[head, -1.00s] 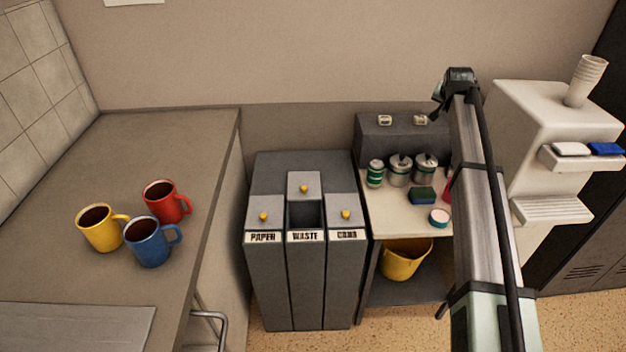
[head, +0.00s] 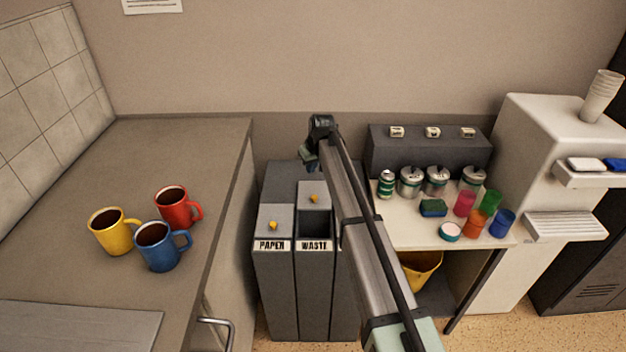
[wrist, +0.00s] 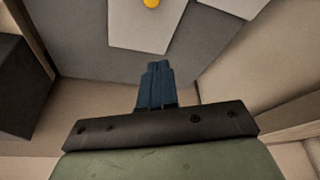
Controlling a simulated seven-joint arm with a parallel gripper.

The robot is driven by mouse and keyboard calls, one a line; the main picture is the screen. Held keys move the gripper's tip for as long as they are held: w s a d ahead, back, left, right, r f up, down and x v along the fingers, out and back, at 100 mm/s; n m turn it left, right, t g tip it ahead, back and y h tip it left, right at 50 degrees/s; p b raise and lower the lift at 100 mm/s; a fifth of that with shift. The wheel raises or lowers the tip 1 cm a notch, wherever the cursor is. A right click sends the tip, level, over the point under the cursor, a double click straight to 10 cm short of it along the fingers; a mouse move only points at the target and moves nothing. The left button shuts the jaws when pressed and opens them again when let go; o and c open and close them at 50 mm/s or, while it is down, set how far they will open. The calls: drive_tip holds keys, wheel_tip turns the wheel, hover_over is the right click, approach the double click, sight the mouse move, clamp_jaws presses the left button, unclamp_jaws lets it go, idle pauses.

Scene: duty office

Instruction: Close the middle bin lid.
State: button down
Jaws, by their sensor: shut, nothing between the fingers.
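The middle bin, labelled WASTE (head: 314,290), stands in a row of grey bins. Its lid (head: 313,188), with a yellow knob (head: 314,199), sits farther back than the paper lid, leaving a dark opening (head: 315,226) in front. My gripper (head: 307,163) is above the back of the bins, behind the knob in the head view. In the wrist view its dark blue fingers (wrist: 154,68) are together and empty, pointing towards the lid (wrist: 146,28) and its knob (wrist: 151,3). I see no contact with the lid.
The paper bin lid (head: 275,221) is to the left; my arm hides the right bin's lid. A counter with mugs (head: 174,207) stands left. A table (head: 405,228) with cans, cups and a dark box (head: 385,155) stands right.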

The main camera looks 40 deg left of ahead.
hover_over(310, 196)
drive_tip(key=a, duration=0.2)
drive_tip(key=f, duration=0.9)
drive_tip(key=shift+w, duration=0.35)
drive_tip(key=shift+s+d+f, duration=0.1)
drive_tip(key=shift+s+d, duration=0.15)
drive_tip(key=shift+d, duration=0.4)
drive_tip(key=shift+s+d, duration=0.2)
drive_tip(key=shift+d, duration=0.4)
drive_tip(key=shift+s+d+f, duration=0.15)
drive_tip(key=shift+d+f, duration=0.05)
drive_tip(key=shift+d, duration=0.5)
